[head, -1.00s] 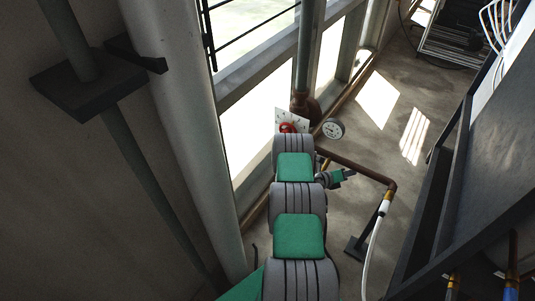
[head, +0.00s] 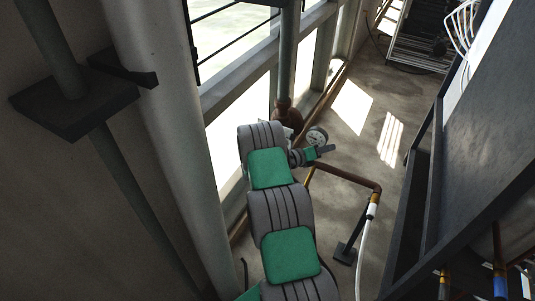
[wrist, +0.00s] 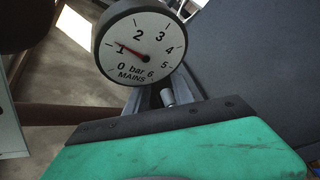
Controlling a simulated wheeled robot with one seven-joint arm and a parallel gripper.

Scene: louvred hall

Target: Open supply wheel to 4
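The supply wheel is not visible now; in the head view my arm covers the place where red showed earlier. Only a sliver of the white scale plate (head: 289,133) shows beside my arm there. A round gauge (head: 316,137) stands just beyond my gripper (head: 322,152). In the wrist view the gauge (wrist: 140,48) is marked bar and MAINS, 0 to 6, and its red needle points near 1. My green gripper body fills the bottom of that view.
A brown pipe (head: 345,174) runs right from near the gauge to a white hose (head: 366,235). A thick pale pipe (head: 165,130) stands at the left. A dark cabinet (head: 475,150) blocks the right. Sunlit floor (head: 352,108) is clear behind the gauge.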

